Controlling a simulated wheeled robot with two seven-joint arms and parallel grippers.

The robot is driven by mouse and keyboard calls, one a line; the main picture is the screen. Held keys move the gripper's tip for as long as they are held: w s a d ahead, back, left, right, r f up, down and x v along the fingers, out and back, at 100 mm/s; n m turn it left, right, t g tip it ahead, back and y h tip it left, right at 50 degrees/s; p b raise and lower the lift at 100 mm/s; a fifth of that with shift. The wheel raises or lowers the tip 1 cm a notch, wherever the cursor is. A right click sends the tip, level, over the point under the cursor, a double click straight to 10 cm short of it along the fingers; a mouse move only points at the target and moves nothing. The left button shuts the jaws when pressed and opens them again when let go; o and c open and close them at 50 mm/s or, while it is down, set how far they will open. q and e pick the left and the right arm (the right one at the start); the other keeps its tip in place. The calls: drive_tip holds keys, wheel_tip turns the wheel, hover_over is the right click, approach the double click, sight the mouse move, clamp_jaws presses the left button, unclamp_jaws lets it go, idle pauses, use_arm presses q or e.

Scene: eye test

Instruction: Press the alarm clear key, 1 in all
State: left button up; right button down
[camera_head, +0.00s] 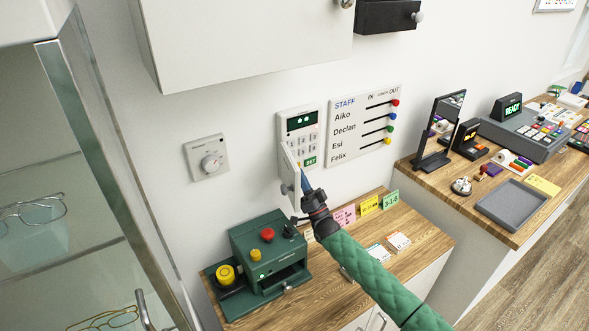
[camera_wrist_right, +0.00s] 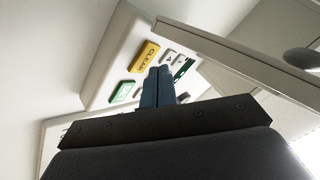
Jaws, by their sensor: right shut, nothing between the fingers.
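The alarm keypad (camera_head: 297,122) is a white box on the wall with a lit green display, grey keys and a green SET key (camera_head: 310,160). In the right wrist view the yellow CLEAR key (camera_wrist_right: 146,57) shows beside the green key (camera_wrist_right: 122,91). In the head view I cannot make out the CLEAR key; the open flap (camera_head: 289,165) covers that side. My left gripper is not in view.
The flap with its round knob stands out from the keypad right beside my fingers. A thermostat dial (camera_head: 207,158) is to the left and a STAFF board (camera_head: 364,125) to the right. Below, a green machine (camera_head: 268,250) with red and yellow buttons stands on the wooden counter (camera_head: 330,297).

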drive_tip(key=shift+w+b, duration=0.2)
drive_tip(key=shift+b, duration=0.35)
